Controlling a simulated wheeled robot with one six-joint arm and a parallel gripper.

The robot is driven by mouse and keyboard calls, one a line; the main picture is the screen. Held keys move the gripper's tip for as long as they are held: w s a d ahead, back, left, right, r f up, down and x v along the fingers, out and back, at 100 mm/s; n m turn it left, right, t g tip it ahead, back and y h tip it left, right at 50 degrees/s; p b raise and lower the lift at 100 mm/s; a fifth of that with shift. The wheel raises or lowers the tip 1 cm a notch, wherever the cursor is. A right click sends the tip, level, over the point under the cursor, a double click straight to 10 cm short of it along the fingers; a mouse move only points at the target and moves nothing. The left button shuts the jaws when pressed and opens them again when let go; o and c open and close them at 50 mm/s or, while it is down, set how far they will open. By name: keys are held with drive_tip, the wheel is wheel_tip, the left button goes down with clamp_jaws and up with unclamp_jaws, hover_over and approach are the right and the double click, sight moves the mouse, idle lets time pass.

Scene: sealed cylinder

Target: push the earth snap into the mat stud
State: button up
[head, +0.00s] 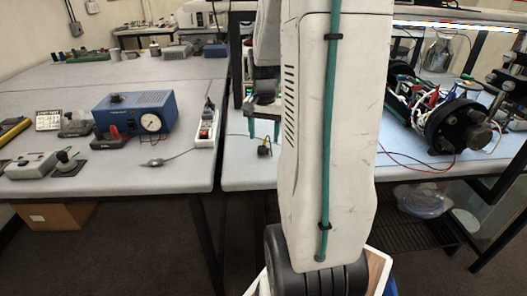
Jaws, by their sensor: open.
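My gripper (264,127) points down over the bench right of the table gap, with its two teal fingers apart and nothing seen between them. A small dark piece with a yellowish spot (264,150) sits just below the fingertips on the pale grey-blue mat (235,177); it may be the earth snap, but it is too small to be sure. A thin lead runs left from near it. I cannot make out the mat stud. My own arm link hides the bench to the right of the gripper.
A white power strip (207,128) lies near the left table's right edge. A blue gauge box (133,116) stands left of it. A black-ended cylinder with wires (455,125) lies on the right bench, with red and black leads trailing leftward. The mat's front left is clear.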

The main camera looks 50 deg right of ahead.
sight(264, 147)
wheel_tip(264, 147, down, 4)
drive_tip(key=shift+f, duration=0.1)
drive_tip(key=shift+c, duration=0.4)
drive_tip(key=c, duration=0.9)
drive_tip(key=shift+c, duration=0.2)
drive_tip(key=shift+r, duration=0.6)
wheel_tip(264, 147, up, 2)
drive_tip(key=shift+r, duration=0.15)
drive_tip(key=s, duration=0.5)
drive_tip(key=s+r, duration=0.1)
drive_tip(key=s, duration=1)
drive_tip(key=shift+r, duration=0.3)
